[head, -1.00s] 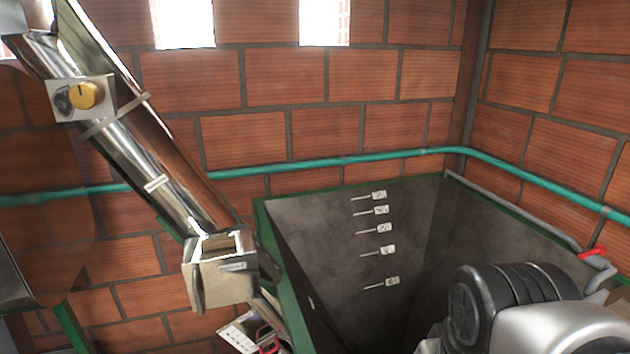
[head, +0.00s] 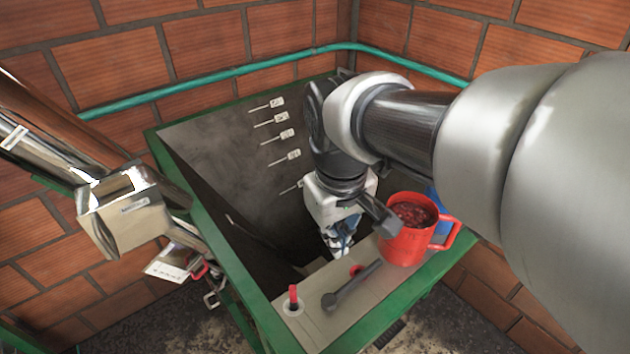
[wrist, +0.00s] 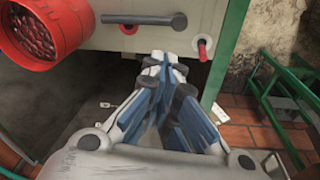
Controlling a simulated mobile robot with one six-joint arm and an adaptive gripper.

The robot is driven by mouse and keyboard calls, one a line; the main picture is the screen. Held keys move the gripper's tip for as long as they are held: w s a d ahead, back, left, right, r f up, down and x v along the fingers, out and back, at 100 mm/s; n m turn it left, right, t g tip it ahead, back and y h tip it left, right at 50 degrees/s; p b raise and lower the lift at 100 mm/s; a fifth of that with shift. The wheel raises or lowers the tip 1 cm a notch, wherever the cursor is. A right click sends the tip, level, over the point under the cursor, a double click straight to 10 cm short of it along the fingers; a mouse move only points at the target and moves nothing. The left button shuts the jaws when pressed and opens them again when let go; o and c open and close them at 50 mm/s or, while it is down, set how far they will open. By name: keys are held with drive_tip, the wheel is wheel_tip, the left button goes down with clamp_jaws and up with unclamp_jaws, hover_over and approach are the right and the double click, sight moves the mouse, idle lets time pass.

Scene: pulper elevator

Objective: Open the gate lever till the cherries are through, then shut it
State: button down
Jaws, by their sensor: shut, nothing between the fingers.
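A dark grey bar lever (head: 350,285) with a rounded end lies along the beige panel (head: 325,318). It also shows in the wrist view (wrist: 145,19). A short red handle (head: 293,297) stands up from the same panel, also seen in the wrist view (wrist: 202,48). I cannot tell which is the gate lever. Dark red cherries (head: 414,213) fill the red mug (head: 405,245) on the panel. My gripper (head: 338,250) is shut and empty, pointing down at the panel's inner edge. In the wrist view its fingertips (wrist: 165,60) are apart from both handles.
The grey hopper (head: 225,130) has a green rim and several small tags on its inner wall; its bottom is dark. A metal chute with a box end (head: 125,215) stands at left. A blue object (head: 435,200) is partly hidden behind the mug. A teal pipe (head: 210,78) crosses the brick wall.

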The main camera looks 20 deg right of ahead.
drive_tip(key=w+d+n+g+p, duration=0.1)
drive_tip(key=w+d+g+p, duration=0.25)
drive_tip(key=w, duration=0.45)
drive_tip(key=n+g+p, duration=0.1)
approach(355, 270)
drive_tip(key=shift+h, duration=0.3)
drive_tip(key=f, duration=0.1)
drive_tip(key=w+f, duration=0.1)
drive_tip(key=f, duration=0.1)
drive_tip(key=w+a+f, duration=0.1)
drive_tip(key=shift+a+f, duration=0.1)
drive_tip(key=shift+f, duration=0.2)
drive_tip(key=s, duration=0.1)
drive_tip(key=s+d, duration=0.1)
drive_tip(key=s, duration=0.1)
drive_tip(key=shift+s+d+f, duration=0.15)
drive_tip(key=shift+s, duration=0.05)
drive_tip(key=shift+s+d+f, duration=0.1)
drive_tip(key=shift+s+d, duration=0.1)
drive_tip(key=shift+s, duration=0.35)
